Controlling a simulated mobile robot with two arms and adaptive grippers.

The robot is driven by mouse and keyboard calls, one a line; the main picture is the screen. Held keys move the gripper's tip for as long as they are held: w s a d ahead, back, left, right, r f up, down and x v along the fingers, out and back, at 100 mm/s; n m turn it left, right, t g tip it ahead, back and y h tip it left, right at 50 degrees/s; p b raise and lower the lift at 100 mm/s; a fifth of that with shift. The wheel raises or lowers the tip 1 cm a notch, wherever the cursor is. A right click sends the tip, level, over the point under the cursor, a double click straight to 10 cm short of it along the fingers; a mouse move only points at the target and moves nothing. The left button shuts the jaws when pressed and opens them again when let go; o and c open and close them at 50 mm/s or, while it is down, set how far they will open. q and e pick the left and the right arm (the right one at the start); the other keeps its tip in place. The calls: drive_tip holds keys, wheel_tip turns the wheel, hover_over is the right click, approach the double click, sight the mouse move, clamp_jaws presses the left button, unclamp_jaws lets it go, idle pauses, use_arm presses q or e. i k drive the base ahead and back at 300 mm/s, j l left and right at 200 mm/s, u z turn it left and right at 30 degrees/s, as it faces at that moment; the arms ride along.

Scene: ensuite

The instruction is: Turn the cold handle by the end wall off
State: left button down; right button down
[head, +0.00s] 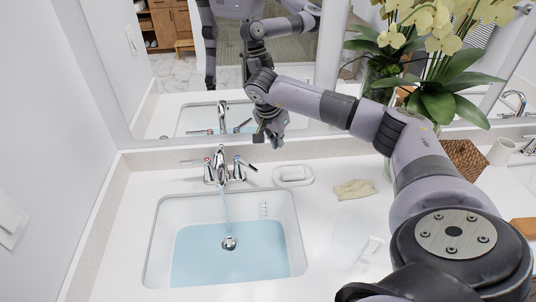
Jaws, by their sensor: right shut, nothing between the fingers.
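The sink by the left wall has a chrome faucet (221,165) with a lever handle on each side. The left one carries a red mark. The cold handle (239,169) on the right carries a blue mark, and its lever points to the right. A stream of water (227,205) runs from the spout, and blue-tinted water stands in the basin (152,245). My right gripper (270,141) is shut and empty. It appears above and to the right of the cold handle, in front of the mirror, apart from the handle. My left gripper is not in view.
A white soap dish (293,175) and a beige cloth (355,189) lie right of the faucet. A vase of orchids (437,100), a woven basket (465,160) and a cup (502,151) stand farther right. A second faucet (531,146) shows at the right edge. The mirror (180,80) rises behind.

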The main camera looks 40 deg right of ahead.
sight(237, 159)
drive_tip(key=z, duration=1.05)
